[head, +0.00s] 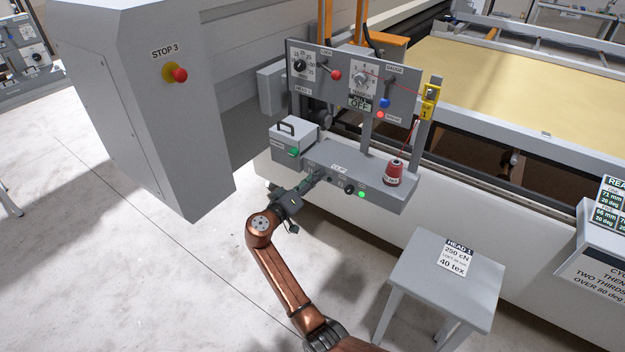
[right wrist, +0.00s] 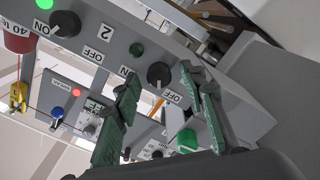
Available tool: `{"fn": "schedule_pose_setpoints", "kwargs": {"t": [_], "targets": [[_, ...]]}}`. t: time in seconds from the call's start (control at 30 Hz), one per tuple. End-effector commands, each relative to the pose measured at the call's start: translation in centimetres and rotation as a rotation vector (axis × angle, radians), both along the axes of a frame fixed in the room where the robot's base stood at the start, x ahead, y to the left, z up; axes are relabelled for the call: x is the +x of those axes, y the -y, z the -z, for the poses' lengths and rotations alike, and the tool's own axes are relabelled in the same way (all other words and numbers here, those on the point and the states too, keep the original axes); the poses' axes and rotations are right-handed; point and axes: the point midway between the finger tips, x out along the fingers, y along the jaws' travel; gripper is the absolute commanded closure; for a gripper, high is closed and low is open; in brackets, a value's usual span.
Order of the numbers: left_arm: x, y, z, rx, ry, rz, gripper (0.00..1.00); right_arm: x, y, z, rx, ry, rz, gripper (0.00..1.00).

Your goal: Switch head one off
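The head one panel (head: 318,83) stands above a grey switch box (head: 388,198); a sign (head: 360,104) on it reads OFF. In the right wrist view the box carries two black rotary switches marked ON and OFF. One switch (right wrist: 65,23) has a lit green lamp (right wrist: 44,4) and a "2" plate (right wrist: 106,32) near it. The other switch (right wrist: 158,73) has a dark lamp (right wrist: 136,50). My right gripper (right wrist: 161,78) is open, its green-padded fingers on either side of this second switch; contact cannot be told. Its fingertips are small in the head view (head: 318,175). My left gripper is not in view.
A red thread cone (head: 394,172) stands on the box's right end. A grey case (head: 294,140) with a green button (head: 293,152) is at its left. A small table (head: 420,275) stands in front. A STOP 3 cabinet (head: 140,110) is at left.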

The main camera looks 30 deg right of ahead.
Motion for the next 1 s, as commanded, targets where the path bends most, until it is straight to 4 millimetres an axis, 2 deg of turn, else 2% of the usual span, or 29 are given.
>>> {"fn": "schedule_pose_setpoints", "kwargs": {"t": [0.2, 0.33, 0.8, 1.0], "targets": [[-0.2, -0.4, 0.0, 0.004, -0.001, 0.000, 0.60, 0.0, -0.1, -0.1, 0.000, 0.001, -0.001, 0.62], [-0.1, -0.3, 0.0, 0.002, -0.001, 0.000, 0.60, -0.4, -1.0, 0.0, 0.000, 0.001, -0.001, 0.62], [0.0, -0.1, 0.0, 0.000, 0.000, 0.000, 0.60, -3.9, -9.3, 0.0, 0.002, 0.000, -0.001, 0.62], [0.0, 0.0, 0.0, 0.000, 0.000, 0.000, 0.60, -4.5, -10.9, 0.0, -0.001, 0.000, -0.001, 0.62]]}}
